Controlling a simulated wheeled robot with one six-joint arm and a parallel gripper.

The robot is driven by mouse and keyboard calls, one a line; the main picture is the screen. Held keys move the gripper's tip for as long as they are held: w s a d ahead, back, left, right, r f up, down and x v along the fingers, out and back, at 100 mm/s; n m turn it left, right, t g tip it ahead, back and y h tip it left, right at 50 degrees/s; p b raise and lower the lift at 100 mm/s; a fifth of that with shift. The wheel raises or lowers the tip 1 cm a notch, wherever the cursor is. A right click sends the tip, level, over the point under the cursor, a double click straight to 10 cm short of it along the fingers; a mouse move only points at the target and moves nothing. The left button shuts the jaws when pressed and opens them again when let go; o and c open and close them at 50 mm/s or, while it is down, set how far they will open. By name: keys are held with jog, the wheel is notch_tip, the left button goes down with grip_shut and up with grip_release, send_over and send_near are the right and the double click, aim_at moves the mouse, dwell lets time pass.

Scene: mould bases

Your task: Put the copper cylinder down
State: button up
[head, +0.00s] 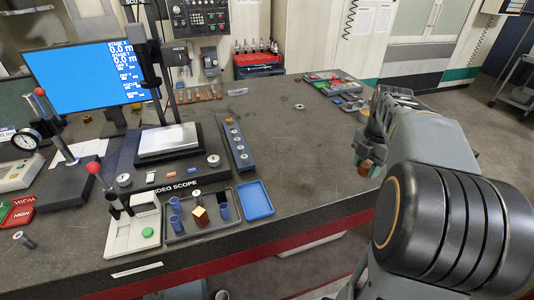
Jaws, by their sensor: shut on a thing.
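My gripper (369,152) is at the right end of the bench, partly hidden behind my own arm. It is shut on a small copper-brown piece (365,164), which I take to be the copper cylinder. Only part of that piece shows. It appears near the bench's right edge; I cannot tell whether it touches the bench top.
The bench top (300,150) is clear in the middle. A video scope stage (167,140) stands left, with a grey tray (172,238) of blue cylinders and a copper-coloured block (200,216) in front. An empty blue tray (254,199) lies beside it. Tool trays (335,84) lie at back right.

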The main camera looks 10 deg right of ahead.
jog(key=p, duration=0.2)
send_near(309, 189)
jog(key=s+d+r, duration=0.2)
jog(key=s+d, duration=0.1)
jog(key=f, duration=0.1)
jog(key=w+a+f, duration=0.1)
jog(key=w+f, duration=0.1)
jog(key=shift+w+a+f, duration=0.1)
jog(key=shift+a+f, duration=0.15)
jog(key=shift+a, duration=0.1)
jog(key=shift+w+a+f, duration=0.3)
jog(key=shift+a+f, duration=0.05)
jog(key=shift+f, duration=0.25)
jog(key=f, duration=0.3)
jog(key=shift+w+a, duration=0.25)
jog(key=shift+a, duration=0.05)
jog(key=shift+f, duration=0.45)
jog(key=shift+f, duration=0.1)
jog(key=shift+f, duration=0.15)
jog(key=o, duration=1.1)
